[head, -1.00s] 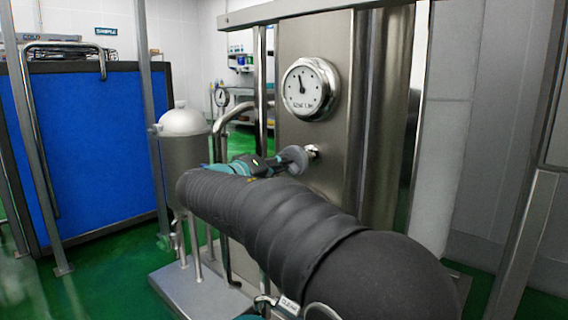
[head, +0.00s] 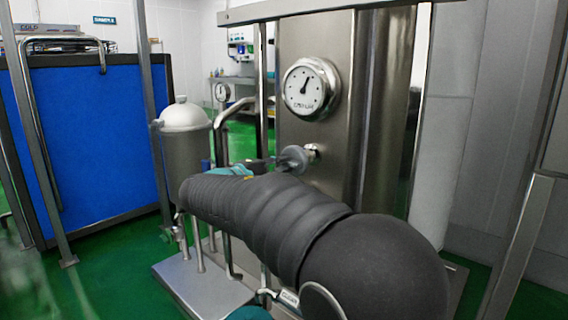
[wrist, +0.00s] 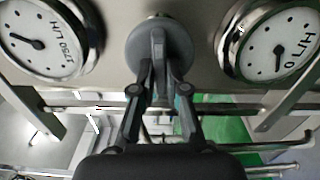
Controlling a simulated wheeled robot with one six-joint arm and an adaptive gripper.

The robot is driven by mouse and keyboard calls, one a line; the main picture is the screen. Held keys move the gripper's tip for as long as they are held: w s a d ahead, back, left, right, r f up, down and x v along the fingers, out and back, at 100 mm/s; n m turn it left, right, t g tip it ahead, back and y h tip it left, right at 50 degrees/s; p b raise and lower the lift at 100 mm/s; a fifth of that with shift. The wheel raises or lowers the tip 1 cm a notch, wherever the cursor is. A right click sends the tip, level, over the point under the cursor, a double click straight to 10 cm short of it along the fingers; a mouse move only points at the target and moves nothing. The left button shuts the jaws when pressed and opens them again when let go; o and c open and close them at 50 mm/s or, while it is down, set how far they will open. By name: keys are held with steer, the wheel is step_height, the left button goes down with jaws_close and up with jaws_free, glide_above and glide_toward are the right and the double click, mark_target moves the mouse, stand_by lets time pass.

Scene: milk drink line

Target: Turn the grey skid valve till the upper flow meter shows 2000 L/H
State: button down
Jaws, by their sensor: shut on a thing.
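The upper flow meter (head: 311,88) is a round white dial in a chrome rim on the steel tank. Its needle points up and slightly right; its number is blurred in the head view. In the wrist view, a dial at left (wrist: 42,40) reads 1750 L/H upside down, matching the upper meter's longer label. Another dial at right (wrist: 276,45) reads 0 L/H. The grey skid valve (head: 293,159) sits below the upper meter. In the wrist view, my gripper (wrist: 158,68) is shut on the grip bar of the valve's round disc (wrist: 142,38). In the head view my arm partly hides the gripper.
A small domed steel vessel (head: 186,150) stands left of the tank on the skid base (head: 195,285). A blue panel (head: 95,150) in a dark frame is farther left. Pipes run close beside the valve. Green floor is open at lower left.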

steer(key=shift+a, duration=0.1)
stand_by(0.3)
steer(key=c, duration=1.2)
jaws_free()
steer(key=v, duration=1.2)
steer(key=shift+w+a+f, duration=0.1)
